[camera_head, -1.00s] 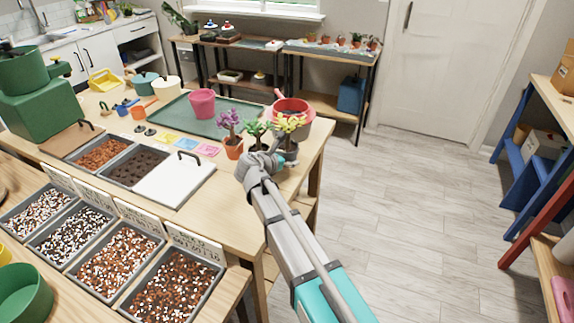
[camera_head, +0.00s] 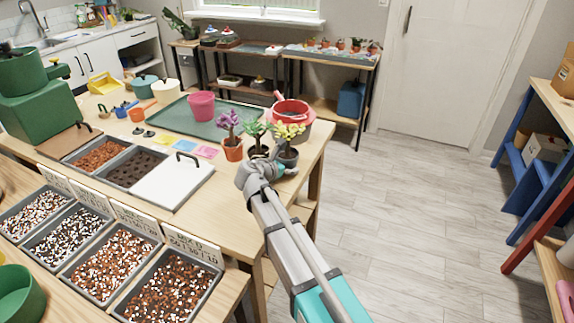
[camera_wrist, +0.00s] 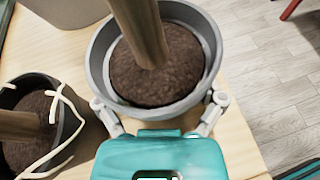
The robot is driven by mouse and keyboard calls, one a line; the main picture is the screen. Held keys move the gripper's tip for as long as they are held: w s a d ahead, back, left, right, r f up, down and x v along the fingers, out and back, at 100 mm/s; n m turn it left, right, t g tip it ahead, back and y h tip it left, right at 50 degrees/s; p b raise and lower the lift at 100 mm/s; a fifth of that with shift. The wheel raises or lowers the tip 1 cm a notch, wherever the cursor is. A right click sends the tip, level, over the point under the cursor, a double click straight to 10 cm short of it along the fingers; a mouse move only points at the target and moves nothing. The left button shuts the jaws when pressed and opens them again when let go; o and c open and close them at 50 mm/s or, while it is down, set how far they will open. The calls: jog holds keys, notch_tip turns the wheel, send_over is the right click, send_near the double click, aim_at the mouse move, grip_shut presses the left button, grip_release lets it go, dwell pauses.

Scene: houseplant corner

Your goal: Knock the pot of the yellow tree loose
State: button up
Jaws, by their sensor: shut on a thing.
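The yellow tree (camera_head: 289,132) stands upright in its grey pot (camera_head: 289,157) at the near right corner of the table. In the wrist view the grey pot (camera_wrist: 99,62) shows from above, with dark soil and a thick brown trunk (camera_wrist: 141,32) in it. My gripper (camera_head: 277,169) is shut on this pot from the near side; its fingers (camera_wrist: 160,112) sit at either side of the pot wall. The pot is at or just above the tabletop; I cannot tell if it touches. The pot's underside is hidden.
A green tree (camera_head: 255,131) in a dark pot and a purple tree (camera_head: 229,122) in an orange pot stand just left. A red sieve (camera_head: 291,112) on a pot is behind. A green mat (camera_head: 226,122) lies farther back. Open floor is on the right.

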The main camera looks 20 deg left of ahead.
jog(key=shift+f+b, duration=0.3)
dwell(0.5)
jog(key=o, duration=0.8)
jog(key=shift+c, duration=0.2)
